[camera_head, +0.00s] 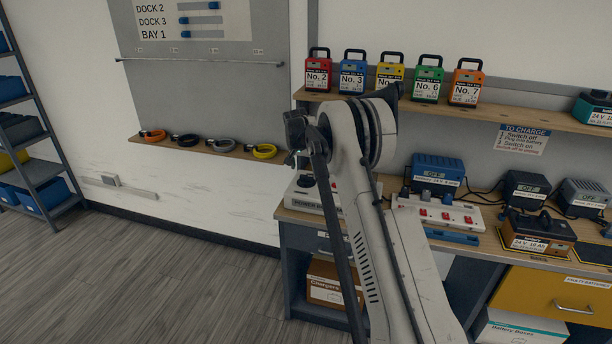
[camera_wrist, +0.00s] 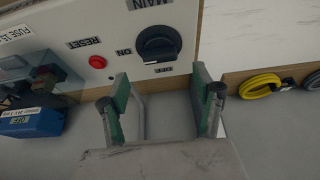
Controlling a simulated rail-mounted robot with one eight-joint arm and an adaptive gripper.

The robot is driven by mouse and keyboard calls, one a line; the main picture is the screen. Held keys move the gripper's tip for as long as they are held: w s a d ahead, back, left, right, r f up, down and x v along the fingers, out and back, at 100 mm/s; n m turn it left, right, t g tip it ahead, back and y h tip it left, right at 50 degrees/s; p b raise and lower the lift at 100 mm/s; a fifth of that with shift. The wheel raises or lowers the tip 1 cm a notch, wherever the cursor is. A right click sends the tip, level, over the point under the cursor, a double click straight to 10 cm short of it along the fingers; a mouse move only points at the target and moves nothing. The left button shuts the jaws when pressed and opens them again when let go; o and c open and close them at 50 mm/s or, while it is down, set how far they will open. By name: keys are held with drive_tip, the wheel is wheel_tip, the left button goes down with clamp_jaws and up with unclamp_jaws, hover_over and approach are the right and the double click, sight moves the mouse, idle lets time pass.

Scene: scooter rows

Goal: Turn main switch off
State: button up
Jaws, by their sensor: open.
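The main switch (camera_wrist: 158,45) is a black rotary knob on a white panel (camera_wrist: 112,20), under the label MAIN in the wrist view. ON is printed to its left and OFF just below it. The knob's grip bar looks roughly crosswise, but I cannot tell which mark it points to. My gripper (camera_wrist: 165,98) is open and empty, with its two green-padded fingers short of the knob and apart from it. The knob lies beyond the gap between them. In the head view my arm hides most of the gripper and part of the white panel box (camera_head: 301,200).
A red reset button (camera_wrist: 97,62) sits left of the knob. A blue charger (camera_wrist: 33,122) is further left. A strip with red switches (camera_head: 440,213) and several chargers stand on the bench, right of my arm. Coiled cables (camera_head: 265,151) lie on the left shelf.

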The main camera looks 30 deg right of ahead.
sight(306, 176)
drive_tip(key=shift+p+x, duration=0.3)
drive_tip(key=shift+x, duration=2.85)
drive_tip(key=c, duration=1.1)
